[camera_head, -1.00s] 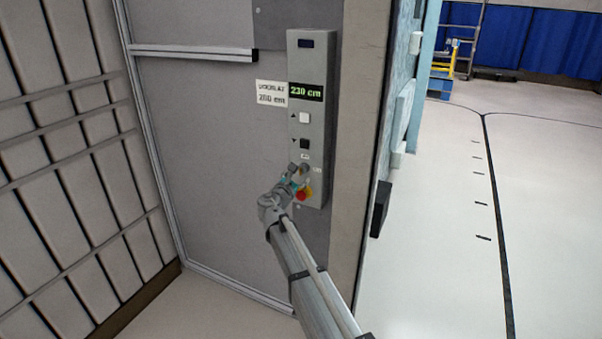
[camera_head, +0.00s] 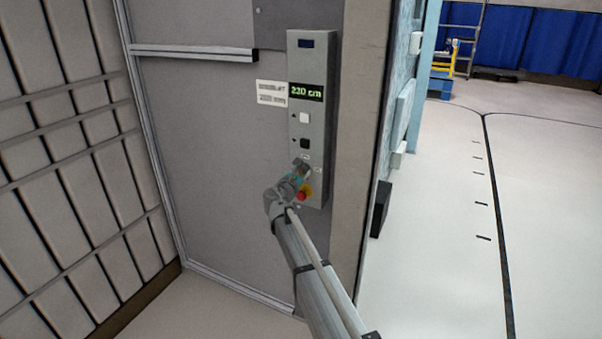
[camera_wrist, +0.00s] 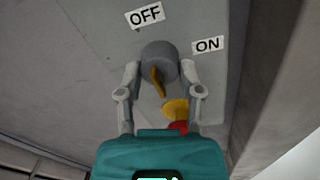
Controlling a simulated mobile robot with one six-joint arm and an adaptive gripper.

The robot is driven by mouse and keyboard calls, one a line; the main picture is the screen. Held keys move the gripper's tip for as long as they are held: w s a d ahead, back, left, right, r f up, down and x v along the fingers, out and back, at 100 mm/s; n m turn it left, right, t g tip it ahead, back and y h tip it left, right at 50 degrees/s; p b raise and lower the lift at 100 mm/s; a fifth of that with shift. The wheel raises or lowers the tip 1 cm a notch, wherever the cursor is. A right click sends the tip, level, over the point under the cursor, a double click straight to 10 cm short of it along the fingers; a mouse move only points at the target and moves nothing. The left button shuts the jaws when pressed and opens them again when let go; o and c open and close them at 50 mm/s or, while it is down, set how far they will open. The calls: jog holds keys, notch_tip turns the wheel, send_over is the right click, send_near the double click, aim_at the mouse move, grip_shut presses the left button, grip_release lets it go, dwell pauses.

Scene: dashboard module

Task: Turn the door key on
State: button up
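The key switch (camera_wrist: 158,58) is a round grey knob on the panel, with a brass-yellow key (camera_wrist: 157,82) sticking out of it and hanging downward. An OFF label (camera_wrist: 145,14) is above it and an ON label (camera_wrist: 208,44) is to its upper right. My gripper (camera_wrist: 160,70) has its two fingers spread, one on each side of the knob and key. I cannot tell whether the fingers touch the knob. In the head view my gripper (camera_head: 302,168) is at the lower part of the grey control box (camera_head: 313,65) and covers the key.
A red emergency button (camera_head: 302,196) on a yellow base sits just below the switch, close under the fingers in the wrist view (camera_wrist: 178,127). A white button (camera_head: 305,117) and a black button (camera_head: 305,143) are higher up. Open floor lies to the right.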

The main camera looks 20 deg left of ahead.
grip_shut()
jog(key=shift+m, duration=0.3)
jog(key=m, duration=0.7)
jog(key=shift+a+b, duration=0.1)
jog(key=shift+b, duration=0.2)
jog(key=m, duration=0.5)
jog(key=shift+m+t, duration=0.3)
jog(key=shift+m, duration=0.1)
jog(key=m+h, duration=0.1)
jog(key=m, duration=0.4)
